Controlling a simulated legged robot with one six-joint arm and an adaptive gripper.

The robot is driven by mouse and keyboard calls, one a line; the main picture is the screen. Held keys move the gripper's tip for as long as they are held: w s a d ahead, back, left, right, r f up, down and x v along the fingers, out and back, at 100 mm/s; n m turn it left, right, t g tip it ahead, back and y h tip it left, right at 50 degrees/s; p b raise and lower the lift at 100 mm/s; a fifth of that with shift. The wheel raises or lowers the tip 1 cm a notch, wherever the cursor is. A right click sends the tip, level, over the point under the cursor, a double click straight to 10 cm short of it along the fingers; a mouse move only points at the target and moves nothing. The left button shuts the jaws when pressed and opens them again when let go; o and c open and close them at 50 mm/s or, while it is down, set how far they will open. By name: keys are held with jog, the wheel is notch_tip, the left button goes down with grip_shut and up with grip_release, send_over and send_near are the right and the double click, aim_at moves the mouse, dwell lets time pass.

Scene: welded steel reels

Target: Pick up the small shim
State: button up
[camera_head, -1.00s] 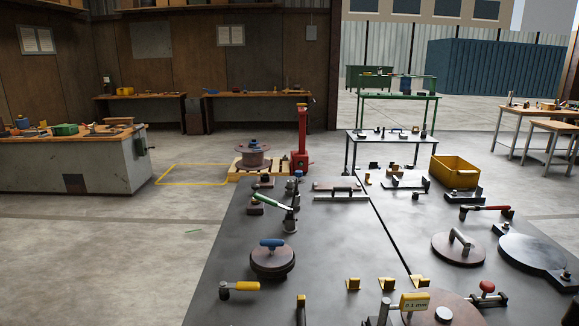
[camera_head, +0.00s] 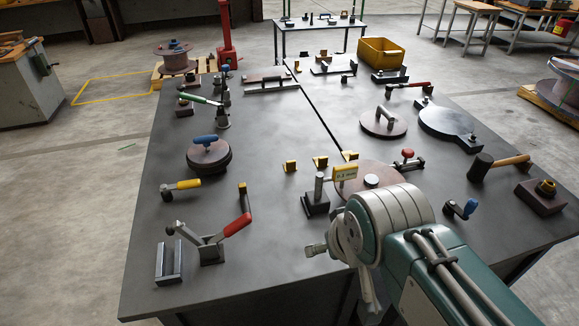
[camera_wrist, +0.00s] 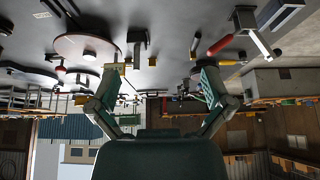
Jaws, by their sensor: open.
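My gripper (camera_wrist: 160,78) is open and empty in the wrist view, its two fingers wide apart. The wrist picture is upside down, with the bench top along its upper edge. A yellow tag reading about "0.1 mm" (camera_head: 345,173) sits at a grey post on a dark block, beyond my arm. Small yellow angle pieces (camera_head: 290,166) stand behind it. I cannot tell for sure which piece is the small shim.
The dark steel bench (camera_head: 260,215) carries a red-handled clamp (camera_head: 228,228), a blue-handled round weight (camera_head: 208,153), a reddish disc (camera_head: 384,123) and a mallet (camera_head: 498,166). A yellow bin (camera_head: 381,52) stands at the back.

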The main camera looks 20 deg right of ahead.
jog(key=shift+c, duration=0.6)
jog(key=shift+w+r, duration=0.1)
jog(key=shift+w, duration=0.05)
jog(key=shift+c, duration=0.2)
jog(key=w+r, duration=0.3)
jog(key=w, duration=0.9)
jog(key=g, duration=0.1)
send_over(290, 161)
jog(key=s, duration=0.3)
notch_tip(290, 161, down, 14)
jog(key=f, duration=0.1)
jog(key=x, duration=0.5)
jog(key=shift+w+d+f, duration=0.1)
jog(key=shift+d+f, duration=0.05)
jog(key=shift+d, duration=0.05)
jog(key=x, duration=0.5)
jog(key=shift+s+a+f, duration=0.1)
jog(key=shift+s+f, duration=0.15)
jog(key=shift+s, duration=0.05)
